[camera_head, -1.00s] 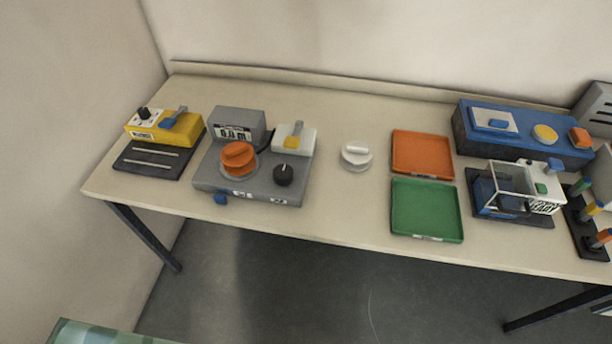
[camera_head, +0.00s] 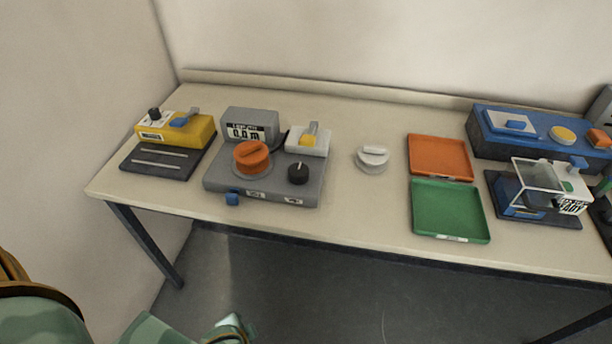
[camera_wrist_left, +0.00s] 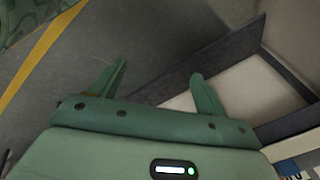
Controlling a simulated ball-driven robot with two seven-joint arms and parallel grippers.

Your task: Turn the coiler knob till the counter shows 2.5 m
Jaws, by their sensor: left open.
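The coiler is a grey machine (camera_head: 265,188) at the left of the table in the head view. Its counter (camera_head: 246,131) appears to read 0.0 m. An orange spool-like part (camera_head: 251,156) sits on its top left. A black knob (camera_head: 298,173) with a light mark stands at its front right. My left arm comes in at the bottom left, well in front of the table and apart from the coiler. In the left wrist view my left gripper (camera_wrist_left: 158,70) is open and empty, its fingers wide apart over the floor and table edge. My right gripper is not in view.
A yellow device (camera_head: 176,131) stands left of the coiler. A white handled disc (camera_head: 372,160), an orange tray (camera_head: 440,157) and a green tray (camera_head: 450,211) lie to its right. A blue machine (camera_head: 545,135) stands farther right.

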